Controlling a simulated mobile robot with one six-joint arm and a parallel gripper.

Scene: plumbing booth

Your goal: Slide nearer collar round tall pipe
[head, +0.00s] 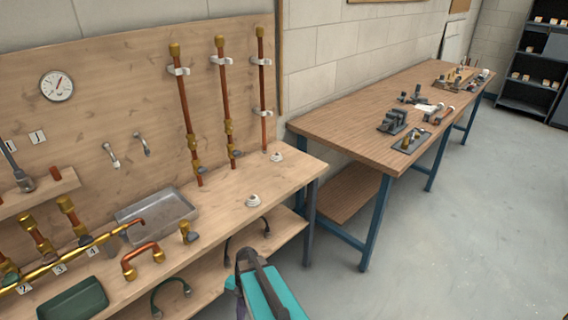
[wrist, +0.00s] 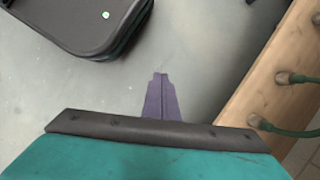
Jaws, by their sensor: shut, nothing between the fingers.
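Two small white collars lie on the wooden bench top: the nearer collar (head: 252,200) close to the front edge, and the farther collar (head: 276,157) at the back right, near the foot of the right-hand pipe. Three upright copper pipes stand against the wooden back panel: a left pipe (head: 187,110), a middle pipe (head: 225,100) and a right pipe (head: 263,90), each with white clips. I cannot tell for certain which is the tall pipe. My gripper (wrist: 160,76) shows purple fingers, shut and empty, above grey floor. It is apart from both collars, which the wrist view does not show.
A metal tray (head: 160,212), loose copper fittings (head: 142,256) and a dark green bin (head: 75,301) occupy the bench's left. A lower shelf with hoses (wrist: 290,128) runs beside my gripper. A second workbench (head: 350,115) stands at right. Floor between is clear.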

